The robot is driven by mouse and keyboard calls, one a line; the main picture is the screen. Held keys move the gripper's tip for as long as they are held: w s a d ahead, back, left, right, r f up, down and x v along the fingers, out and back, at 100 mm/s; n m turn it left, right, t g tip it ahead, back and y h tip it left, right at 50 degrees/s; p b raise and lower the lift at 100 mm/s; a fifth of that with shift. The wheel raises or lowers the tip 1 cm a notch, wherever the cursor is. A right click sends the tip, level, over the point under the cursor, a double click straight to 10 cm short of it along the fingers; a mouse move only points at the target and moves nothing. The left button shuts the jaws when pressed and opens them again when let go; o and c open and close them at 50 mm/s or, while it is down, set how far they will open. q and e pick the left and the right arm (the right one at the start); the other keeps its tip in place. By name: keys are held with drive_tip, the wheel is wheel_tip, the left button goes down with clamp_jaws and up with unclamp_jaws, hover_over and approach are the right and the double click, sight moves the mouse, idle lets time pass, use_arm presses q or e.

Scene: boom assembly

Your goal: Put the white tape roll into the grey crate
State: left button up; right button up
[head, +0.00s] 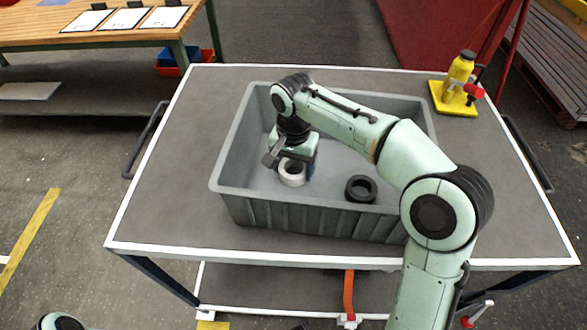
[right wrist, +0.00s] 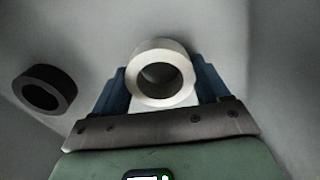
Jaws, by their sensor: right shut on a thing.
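The white tape roll (head: 292,172) is inside the grey crate (head: 300,217), toward its left half, at the right gripper. In the right wrist view the roll (right wrist: 162,94) sits between the two blue fingers of my right gripper (right wrist: 163,88), which is shut on it. My right arm reaches over the crate from the right, and the gripper (head: 298,170) points down inside the walls. Whether the roll touches the crate floor is hard to tell. My left gripper does not show; only a bit of my left arm shows at the bottom left edge.
A black tape roll (head: 361,188) lies on the crate floor to the right of the white one, also in the right wrist view (right wrist: 45,90). The crate stands on a grey cart table (head: 165,190). A yellow bottle (head: 460,68) on a yellow base stands at the back right.

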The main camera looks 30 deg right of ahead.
sight(294, 172)
drive_tip(key=shift+f, duration=0.3)
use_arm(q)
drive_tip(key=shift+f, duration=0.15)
use_arm(e)
drive_tip(key=shift+f, duration=0.15)
drive_tip(key=o, duration=1.1)
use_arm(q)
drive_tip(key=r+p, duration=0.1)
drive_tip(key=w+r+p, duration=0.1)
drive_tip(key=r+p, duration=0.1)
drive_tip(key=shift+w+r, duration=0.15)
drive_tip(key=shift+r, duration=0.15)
use_arm(e)
wheel_tip(294, 172, up, 12)
drive_tip(key=shift+r, duration=0.15)
